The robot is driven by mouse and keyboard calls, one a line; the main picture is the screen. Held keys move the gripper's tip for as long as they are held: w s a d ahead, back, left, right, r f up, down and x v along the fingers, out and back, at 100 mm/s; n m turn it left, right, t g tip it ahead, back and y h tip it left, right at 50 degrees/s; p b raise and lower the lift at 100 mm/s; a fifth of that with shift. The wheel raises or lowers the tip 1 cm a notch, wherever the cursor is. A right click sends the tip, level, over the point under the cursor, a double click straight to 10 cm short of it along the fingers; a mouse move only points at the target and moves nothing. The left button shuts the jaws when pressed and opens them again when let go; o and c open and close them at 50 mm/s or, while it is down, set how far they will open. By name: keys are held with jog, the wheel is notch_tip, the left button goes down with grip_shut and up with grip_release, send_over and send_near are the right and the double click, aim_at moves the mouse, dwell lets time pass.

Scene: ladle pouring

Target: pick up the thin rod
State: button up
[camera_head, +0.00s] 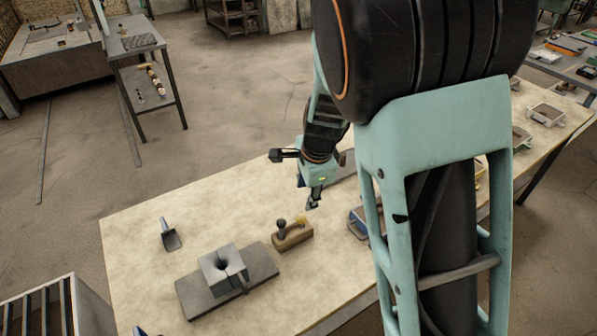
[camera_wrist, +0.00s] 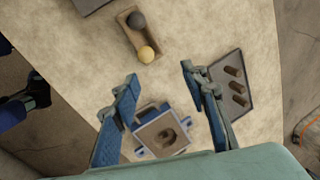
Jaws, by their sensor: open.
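I cannot make out a thin rod on the workbench (camera_head: 140,230) in either view; part of the bench is hidden behind my arm in the head view. My gripper (camera_head: 314,203) points down over the bench, behind and right of a wooden block (camera_head: 293,238). In the wrist view my gripper (camera_wrist: 159,73) is open, its two blue fingers wide apart with nothing held between them. A blue-sided box (camera_wrist: 162,132) with a round hollow in its top shows between the fingers, lower in the picture. The wooden block (camera_wrist: 130,34) carries a dark ball and a yellow ball.
A grey mould (camera_head: 222,268) stands on a dark slab (camera_head: 188,298) at the front. A small scoop (camera_head: 171,240) lies left. A tray (camera_wrist: 244,72) with several short cylinders lies beside the right finger. Two long thin strips (camera_head: 43,150) (camera_head: 130,125) lie on the floor.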

aim_at(303, 216)
jog(key=shift+g, duration=0.3)
jog(key=shift+s+x, duration=0.3)
jog(key=shift+x, duration=1.7)
jog(key=shift+s+x, duration=0.25)
jog(key=shift+x, duration=1.75)
jog(key=shift+s+x, duration=0.3)
jog(key=shift+x, duration=1.65)
jog(key=shift+d+f, duration=0.15)
jog(key=shift+f, duration=0.05)
jog(key=shift+c, duration=0.3)
grip_shut()
